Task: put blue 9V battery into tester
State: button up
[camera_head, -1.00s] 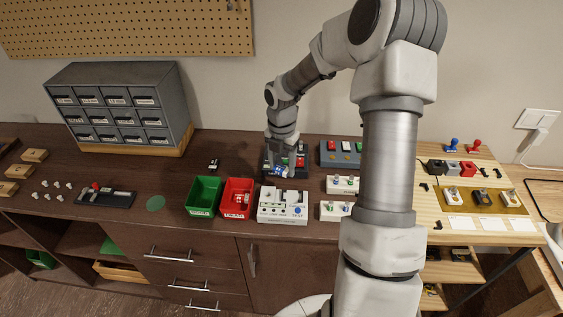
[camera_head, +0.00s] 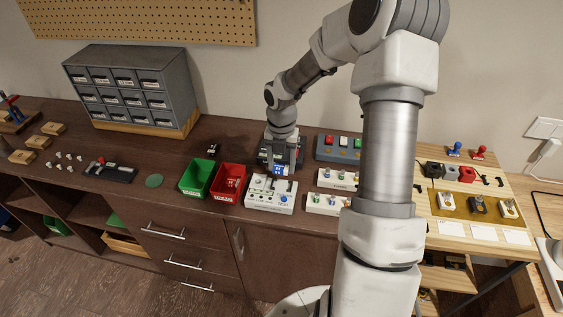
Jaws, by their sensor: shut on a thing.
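The blue 9V battery (camera_head: 277,170) is a small blue block held low in my gripper (camera_head: 278,171). My gripper points down and is shut on it. The tester (camera_head: 268,201), a white box with a blue button at its front right, stands on the brown bench. The battery and fingertips are at the tester's back edge in the picture. I cannot tell whether the battery touches the tester. My gripper partly hides the dark tray behind it.
A red bin (camera_head: 229,183) and a green bin (camera_head: 196,178) stand left of the tester. White modules (camera_head: 327,204) stand to its right, and a grey-blue box with coloured buttons (camera_head: 338,148) behind. A grey drawer cabinet (camera_head: 130,88) stands at the back left.

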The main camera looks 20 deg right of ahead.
jog(key=shift+f, duration=0.1)
notch_tip(320, 180, down, 4)
jog(key=b, duration=0.4)
jog(key=shift+b, duration=0.3)
jog(key=shift+p, duration=0.7)
dwell(0.5)
jog(key=shift+f+b, duration=0.4)
jog(key=shift+f, duration=0.35)
jog(key=shift+r+p, duration=0.3)
jog(key=shift+p, duration=0.3)
jog(key=shift+p, duration=0.5)
dwell(1.0)
jog(key=shift+f, duration=0.3)
dwell(0.4)
jog(key=shift+r+p, duration=0.35)
jog(key=shift+p, duration=0.05)
